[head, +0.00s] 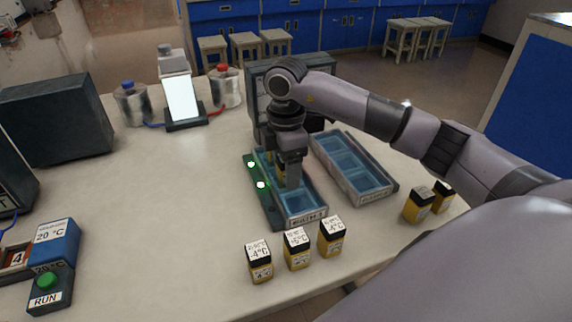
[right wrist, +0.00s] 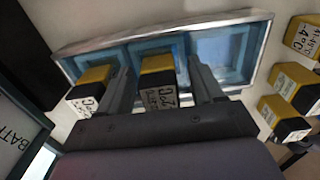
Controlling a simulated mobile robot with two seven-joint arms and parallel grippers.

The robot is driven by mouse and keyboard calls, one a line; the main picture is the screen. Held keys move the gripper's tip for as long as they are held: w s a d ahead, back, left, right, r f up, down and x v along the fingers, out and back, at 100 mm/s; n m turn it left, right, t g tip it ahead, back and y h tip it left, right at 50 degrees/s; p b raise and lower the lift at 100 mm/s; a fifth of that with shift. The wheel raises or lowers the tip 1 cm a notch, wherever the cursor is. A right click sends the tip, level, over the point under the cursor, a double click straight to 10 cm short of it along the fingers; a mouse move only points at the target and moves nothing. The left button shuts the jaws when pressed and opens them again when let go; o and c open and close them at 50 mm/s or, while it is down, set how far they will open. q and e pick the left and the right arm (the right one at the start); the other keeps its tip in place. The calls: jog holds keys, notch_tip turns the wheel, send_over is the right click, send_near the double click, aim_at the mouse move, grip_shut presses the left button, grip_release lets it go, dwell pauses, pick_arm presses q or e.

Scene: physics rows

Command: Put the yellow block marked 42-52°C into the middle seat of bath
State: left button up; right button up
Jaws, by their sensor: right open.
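The bath (head: 318,212) is a narrow tray with blue seats in a row; it also shows in the right wrist view (right wrist: 262,22). A yellow block with a black top (right wrist: 157,70) is in its middle seat. Its label is upside down and too small to read surely. My right gripper (right wrist: 163,92) is open, with one finger on each side of this block and no clear contact. In the head view, the right gripper (head: 291,183) points down into the bath and hides much of it. Another yellow block (right wrist: 93,80) is in an end seat; the other end seat is empty. My left gripper is not in view.
Three yellow blocks (head: 297,250) stand in front of the bath, and two more (head: 418,206) at the right. A second blue-seated tray (head: 390,186) lies right of the bath. Two green lights (head: 261,185) glow on the bath's left side. The table's left middle is clear.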

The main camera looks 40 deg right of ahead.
notch_tip(320, 180, up, 11)
jog(key=shift+r+p, duration=0.15)
jog(key=shift+p, duration=0.5)
jog(key=shift+r, duration=0.55)
